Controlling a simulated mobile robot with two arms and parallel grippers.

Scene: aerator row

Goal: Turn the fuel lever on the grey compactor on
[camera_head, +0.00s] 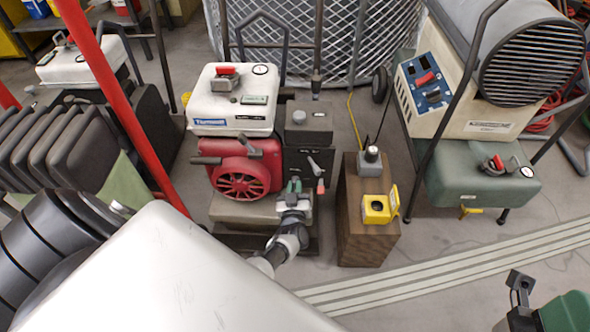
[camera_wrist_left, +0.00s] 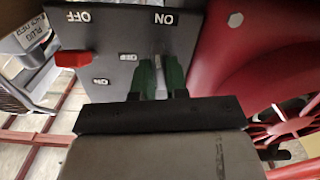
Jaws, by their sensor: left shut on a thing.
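The machine at my left gripper, which I take for the compactor, has a red engine (camera_head: 247,167), a white tank (camera_head: 232,100) and a dark grey panel (camera_head: 304,128). My left gripper (camera_head: 293,187), with green fingertips, is at the panel's lower front. In the left wrist view the panel appears upside down, with ON and OFF labels. There the gripper (camera_wrist_left: 160,80) is shut on a pale grey lever (camera_wrist_left: 159,65), below the ON label. A red-tipped lever (camera_wrist_left: 72,60) stands apart, below OFF. The gripper hides the held lever in the head view.
A wooden box (camera_head: 362,232) with a yellow device (camera_head: 377,208) stands close right of the gripper. A heater-like machine with a green tank (camera_head: 480,172) is farther right. A red bar (camera_head: 130,95) crosses at left. Striped floor at lower right is clear.

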